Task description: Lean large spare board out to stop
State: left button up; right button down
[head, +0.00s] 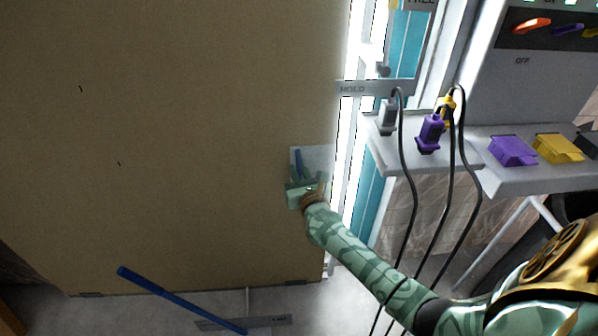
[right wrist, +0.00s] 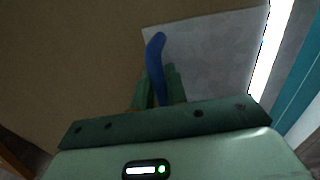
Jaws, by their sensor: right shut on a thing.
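The large brown board (head: 170,130) fills the left and middle of the head view; its right edge runs beside a bright lit strip. A grey plate (head: 318,158) with a blue handle (head: 298,162) is on the board near that edge. My right gripper (head: 302,178) is at the handle. In the right wrist view the gripper (right wrist: 158,90) is shut on the blue handle (right wrist: 155,50), in front of the grey plate (right wrist: 205,50). My left gripper is not in view.
A blue bar (head: 180,298) lies low in front of the board, by a grey labelled strip (head: 265,321). At right, a grey shelf (head: 440,155) carries plugs, including a purple one (head: 430,134), with black cables hanging near my right arm.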

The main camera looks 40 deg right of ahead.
dwell(0.3)
jog(key=shift+s+a+p, duration=0.25)
jog(key=shift+s+p, duration=0.05)
jog(key=a+p+v, duration=0.1)
jog(key=p+v, duration=0.3)
jog(key=v, duration=0.5)
jog(key=shift+a+r+g, duration=0.2)
jog(key=shift+a+g, duration=0.2)
jog(key=shift+a, duration=0.1)
jog(key=c, duration=1.6)
grip_release()
jog(key=shift+c, duration=0.2)
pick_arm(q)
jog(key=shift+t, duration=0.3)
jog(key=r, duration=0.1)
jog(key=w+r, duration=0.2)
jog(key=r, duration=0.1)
pick_arm(e)
jog(key=shift+o, duration=0.8)
jog(key=shift+r, duration=0.15)
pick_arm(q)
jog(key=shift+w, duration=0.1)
